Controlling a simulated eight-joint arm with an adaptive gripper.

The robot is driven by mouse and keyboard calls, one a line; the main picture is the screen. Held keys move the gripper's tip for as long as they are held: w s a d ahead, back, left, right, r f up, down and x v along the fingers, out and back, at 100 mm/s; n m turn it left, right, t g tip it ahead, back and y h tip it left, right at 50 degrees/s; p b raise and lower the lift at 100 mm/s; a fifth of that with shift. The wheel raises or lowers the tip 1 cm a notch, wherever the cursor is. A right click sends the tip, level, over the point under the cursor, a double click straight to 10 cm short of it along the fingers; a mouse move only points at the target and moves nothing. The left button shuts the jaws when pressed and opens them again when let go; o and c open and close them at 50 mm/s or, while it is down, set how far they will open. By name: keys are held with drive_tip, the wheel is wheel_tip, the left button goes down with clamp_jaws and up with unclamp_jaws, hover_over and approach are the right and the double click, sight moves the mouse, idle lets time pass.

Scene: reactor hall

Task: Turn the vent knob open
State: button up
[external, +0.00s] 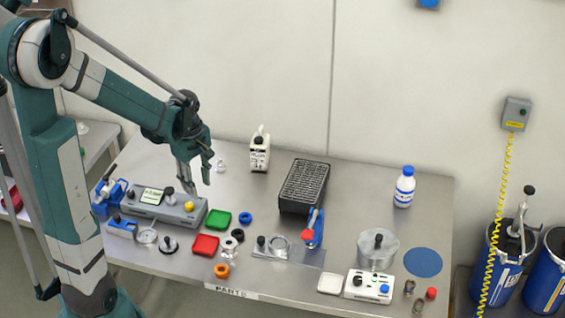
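My gripper (195,186) hangs above the right part of a grey console (140,207), fingers pointing down. Its two fingers look spread, with nothing visible between them. The console stands at the left of the table. It has a lit display (151,194), a black knob (169,191) and a yellow knob or button (189,206). The gripper is close to these but I see no clear contact. A white box (368,286) at the front right carries a black knob (357,281) and a blue knob (384,288). I cannot read which knob is the vent knob.
Green (219,218) and red (205,244) trays lie right of the console. A blue vise (109,193) is at its left. A black ribbed block (304,187), white jug (260,152), metal pot (378,249) and bottle (404,188) stand farther right.

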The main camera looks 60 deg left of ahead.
sight(189, 204)
drive_tip(key=a+n, duration=0.1)
drive_tip(key=s+a+f+n, duration=0.1)
drive_tip(key=a, duration=0.1)
drive_tip(key=s+a+f+p, duration=0.1)
drive_tip(key=shift+s+a+f+n+g+h, duration=0.2)
drive_tip(key=shift+a+n+g+h, duration=0.1)
drive_tip(key=shift+a+n, duration=0.1)
drive_tip(key=shift+f, duration=0.15)
drive_tip(key=shift+f, duration=3.75)
drive_tip(key=c, duration=0.9)
